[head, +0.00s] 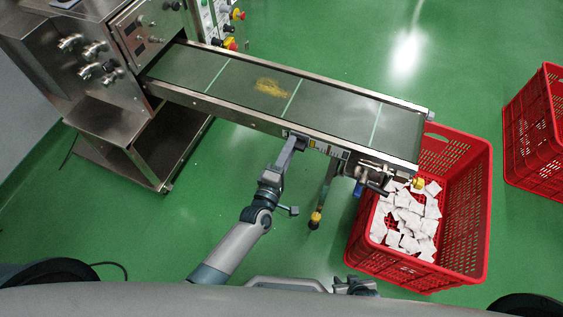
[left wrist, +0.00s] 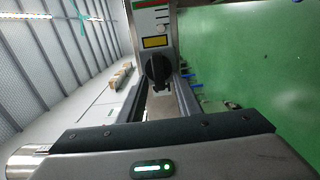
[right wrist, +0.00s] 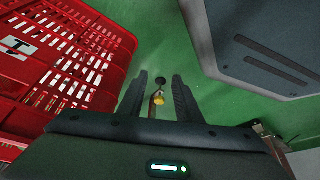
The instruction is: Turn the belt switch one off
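The belt switch, a round black knob (left wrist: 158,70), sits on a grey panel below a yellow label in the left wrist view. My left gripper (head: 295,138) is at the near side rail of the conveyor belt (head: 330,105). In the left wrist view its dark fingers stand apart on either side of the knob; contact cannot be made out. In the head view the gripper hides the knob. My right gripper (right wrist: 158,80) is open and empty, low in the head view (head: 353,286), away from the conveyor.
A red crate (head: 474,215) with white teabags (head: 408,215) stands under the belt's right end. Another red crate (head: 535,130) is further right. A steel machine (head: 75,45) with knobs and buttons stands at the left.

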